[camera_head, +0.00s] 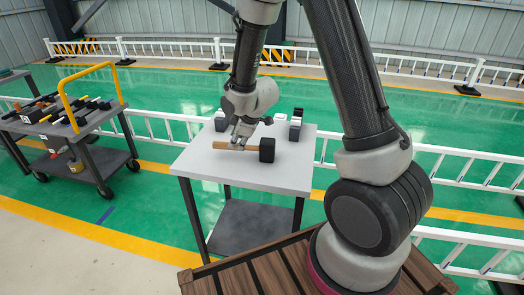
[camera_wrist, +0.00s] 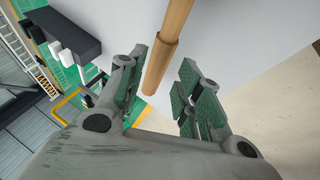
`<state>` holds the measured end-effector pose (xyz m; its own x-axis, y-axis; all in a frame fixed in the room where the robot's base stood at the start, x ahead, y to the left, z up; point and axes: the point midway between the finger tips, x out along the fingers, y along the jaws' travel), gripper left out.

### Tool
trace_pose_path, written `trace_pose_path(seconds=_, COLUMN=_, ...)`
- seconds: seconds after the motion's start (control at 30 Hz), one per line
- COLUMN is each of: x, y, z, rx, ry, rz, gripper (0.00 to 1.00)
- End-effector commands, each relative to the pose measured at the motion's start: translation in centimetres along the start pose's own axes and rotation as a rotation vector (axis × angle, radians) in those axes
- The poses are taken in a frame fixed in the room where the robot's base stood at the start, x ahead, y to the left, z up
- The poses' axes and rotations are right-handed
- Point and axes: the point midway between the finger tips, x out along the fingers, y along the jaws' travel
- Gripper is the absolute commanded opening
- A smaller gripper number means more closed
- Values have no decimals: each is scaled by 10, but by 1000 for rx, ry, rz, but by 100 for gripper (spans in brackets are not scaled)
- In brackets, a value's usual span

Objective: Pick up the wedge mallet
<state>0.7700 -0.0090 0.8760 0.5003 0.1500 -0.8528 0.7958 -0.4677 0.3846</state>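The wedge mallet has a light wooden handle (camera_head: 224,146) and a thick black head (camera_head: 267,150). It lies on the white top of the table (camera_head: 285,178), head to the right in the head view. My gripper (camera_head: 241,138) points down over the handle. In the wrist view my gripper (camera_wrist: 160,92) is open, with green-padded fingers apart. The handle (camera_wrist: 170,38) runs down from the top edge and its end shows in the gap between the fingers. I cannot tell exactly how deep the handle sits between them. The mallet's head is outside the wrist view.
Dark holders with white items (camera_head: 295,124) stand at the table's back edge; one holder (camera_wrist: 62,30) shows in the wrist view. A tool cart (camera_head: 75,140) with a yellow handle stands at the left. White railings (camera_head: 170,127) run behind the table. The table's front is clear.

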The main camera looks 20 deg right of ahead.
Motion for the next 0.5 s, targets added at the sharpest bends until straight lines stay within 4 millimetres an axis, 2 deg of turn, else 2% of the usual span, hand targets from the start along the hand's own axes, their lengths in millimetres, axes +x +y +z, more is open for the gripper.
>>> trace_pose_path(seconds=0.33, x=50, y=1, z=3, rx=3, ry=-3, rz=-2, gripper=35)
trace_pose_path(seconds=0.5, x=61, y=1, z=3, rx=3, ry=-2, rz=-1, gripper=35)
